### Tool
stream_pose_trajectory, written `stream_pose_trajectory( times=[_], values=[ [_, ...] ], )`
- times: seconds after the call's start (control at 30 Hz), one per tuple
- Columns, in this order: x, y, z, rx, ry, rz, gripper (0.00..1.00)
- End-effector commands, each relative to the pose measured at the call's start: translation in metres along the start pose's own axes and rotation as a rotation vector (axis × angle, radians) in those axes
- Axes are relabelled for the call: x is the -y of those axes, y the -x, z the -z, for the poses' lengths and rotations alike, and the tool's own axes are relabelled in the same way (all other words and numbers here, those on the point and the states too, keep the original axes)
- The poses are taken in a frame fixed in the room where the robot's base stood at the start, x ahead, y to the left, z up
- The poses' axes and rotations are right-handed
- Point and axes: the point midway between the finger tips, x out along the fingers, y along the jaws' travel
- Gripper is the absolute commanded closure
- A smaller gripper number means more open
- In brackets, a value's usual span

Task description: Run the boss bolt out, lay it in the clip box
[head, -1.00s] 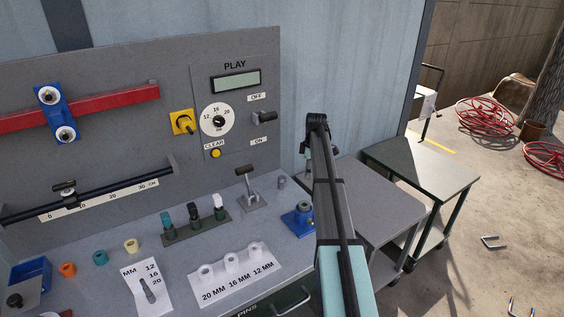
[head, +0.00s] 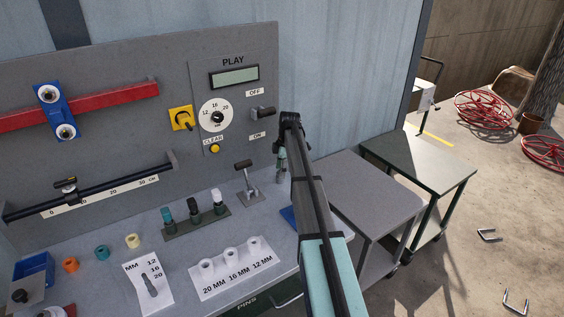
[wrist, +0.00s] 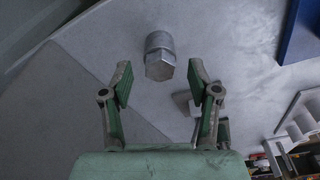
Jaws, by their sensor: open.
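In the wrist view a grey hex-headed bolt (wrist: 160,58) stands from a pale grey surface, just ahead of and between my fingertips. It looks like the boss bolt. My gripper (wrist: 160,75) is open, one finger on each side of the bolt's line, with nothing held. In the head view my gripper (head: 281,170) points down over the bench's right end, and the bolt cannot be made out there. A blue open box (head: 33,268) at the bench's left end may be the clip box; I cannot be sure.
A blue fixture (head: 288,215) is mostly hidden by my arm. Trolleys (head: 365,195) stand right of the bench.

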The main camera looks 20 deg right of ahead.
Motion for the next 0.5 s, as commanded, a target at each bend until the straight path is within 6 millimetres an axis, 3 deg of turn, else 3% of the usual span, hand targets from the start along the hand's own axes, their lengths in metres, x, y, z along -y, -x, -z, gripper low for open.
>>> stream_pose_trajectory(
  times=[0.37, 0.5],
  values=[
    [-0.0001, -0.0064, -0.0003, 0.000, -0.001, -0.001, 0.39],
    [-0.0001, -0.0063, -0.0004, 0.000, -0.001, -0.001, 0.85]
  ],
)
